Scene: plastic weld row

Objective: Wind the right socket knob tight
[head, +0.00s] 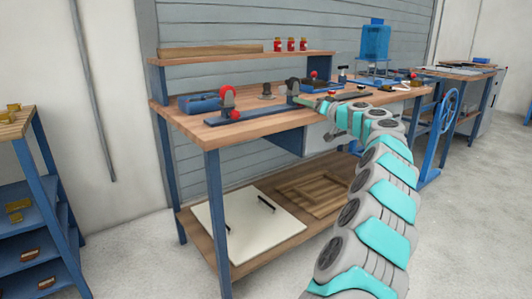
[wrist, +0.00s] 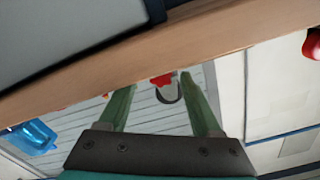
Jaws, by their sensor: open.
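A long blue fixture bar (head: 252,112) lies along the front of the workbench.
The workbench top (head: 185,119) holds a blue box (head: 199,103) and a small dark fitting (head: 267,91). A shelf (head: 235,57) with red-lidded jars (head: 290,44) runs behind. A blue tank (head: 375,43) stands at the back right. A red round thing (wrist: 313,44) sits at the wrist view's right edge.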

